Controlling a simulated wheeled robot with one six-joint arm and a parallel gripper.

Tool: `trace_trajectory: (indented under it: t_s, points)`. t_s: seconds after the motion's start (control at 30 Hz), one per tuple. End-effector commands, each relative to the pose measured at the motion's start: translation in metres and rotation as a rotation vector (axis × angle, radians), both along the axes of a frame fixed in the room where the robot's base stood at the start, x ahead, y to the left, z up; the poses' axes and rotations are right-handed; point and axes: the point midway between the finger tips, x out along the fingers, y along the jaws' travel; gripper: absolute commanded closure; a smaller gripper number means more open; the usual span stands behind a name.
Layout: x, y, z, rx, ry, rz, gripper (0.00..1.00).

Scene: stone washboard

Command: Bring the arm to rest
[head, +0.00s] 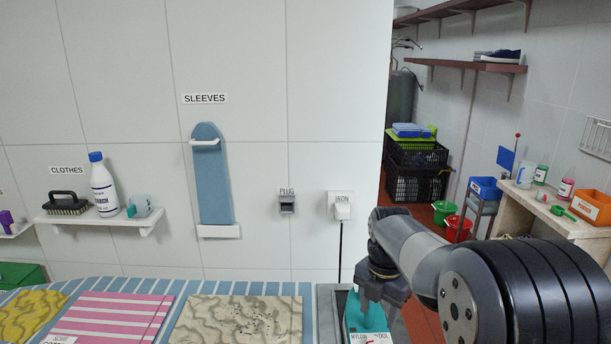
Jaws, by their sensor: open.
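My arm comes in from the lower right and reaches down to the front middle right. My gripper (372,301) points down just above a teal iron (375,323) and is open. The iron stands on a grey strip at the right end of the striped ironing board (312,320). Lettering with "NYLON" shows on its lower part, which the frame's bottom edge cuts off. I cannot tell whether the fingers touch the iron.
Folded yellow, pink-striped and camouflage (240,318) cloths lie on the board. On the tiled wall are a blue sleeve board (212,175), a plug socket (287,204), an iron outlet (342,208) with a black cord, and a shelf (100,218) with a bottle. Crates (416,170) stand behind.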

Motion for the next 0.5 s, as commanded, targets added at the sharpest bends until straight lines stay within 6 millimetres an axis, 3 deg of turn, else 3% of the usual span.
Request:
trace_trajectory:
  t_s: [0.1,0.5]
  points:
    - [0.000,0.000,0.025,0.000,-0.004,0.000,0.49]
    - [-0.001,0.000,-0.061,0.000,0.006,0.000,0.49]
